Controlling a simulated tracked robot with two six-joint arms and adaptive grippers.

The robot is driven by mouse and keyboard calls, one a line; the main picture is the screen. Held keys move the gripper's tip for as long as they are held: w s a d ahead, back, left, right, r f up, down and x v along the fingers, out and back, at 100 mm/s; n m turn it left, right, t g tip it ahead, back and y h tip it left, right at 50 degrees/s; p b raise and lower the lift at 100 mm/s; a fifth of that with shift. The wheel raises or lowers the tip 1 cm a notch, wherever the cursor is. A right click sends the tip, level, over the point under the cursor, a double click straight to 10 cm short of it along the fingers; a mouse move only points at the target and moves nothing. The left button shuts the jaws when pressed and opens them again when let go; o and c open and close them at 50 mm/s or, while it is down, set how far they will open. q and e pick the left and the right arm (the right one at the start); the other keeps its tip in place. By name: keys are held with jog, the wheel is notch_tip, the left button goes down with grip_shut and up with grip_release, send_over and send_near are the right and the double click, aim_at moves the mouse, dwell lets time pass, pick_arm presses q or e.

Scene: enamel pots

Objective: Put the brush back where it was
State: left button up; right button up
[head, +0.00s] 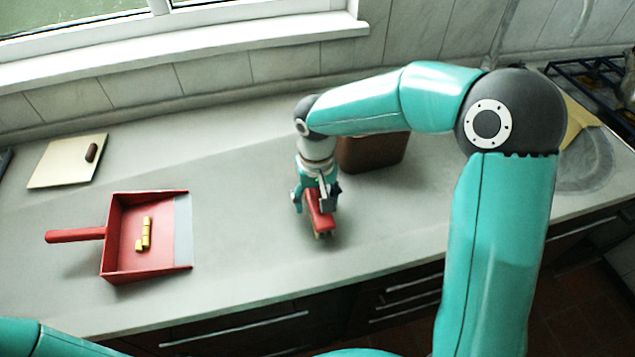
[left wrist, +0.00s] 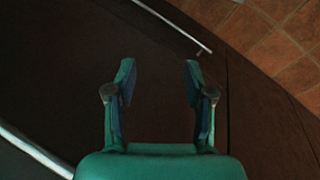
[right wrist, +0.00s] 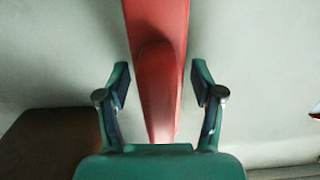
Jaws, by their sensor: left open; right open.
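The red brush (head: 322,218) is on the grey counter, right of the middle, with its bristle end toward the counter's front edge. My right gripper (head: 316,188) is at the brush from above. In the right wrist view the red brush handle (right wrist: 158,70) runs between the fingers of my right gripper (right wrist: 161,82), which are open with a gap on each side. My left gripper (left wrist: 159,70) is open and empty in the left wrist view, in front of dark cabinet fronts. It does not show in the head view.
A red dustpan (head: 120,235) with several yellow pieces (head: 146,232) lies at the left. A pale board (head: 62,163) with a small brown object (head: 91,153) lies behind it. A brown box (head: 375,154) stands close behind the brush. The counter between dustpan and brush is clear.

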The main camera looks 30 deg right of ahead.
notch_tip(320, 180, up, 12)
jog(key=shift+f, duration=0.1)
dwell(0.7)
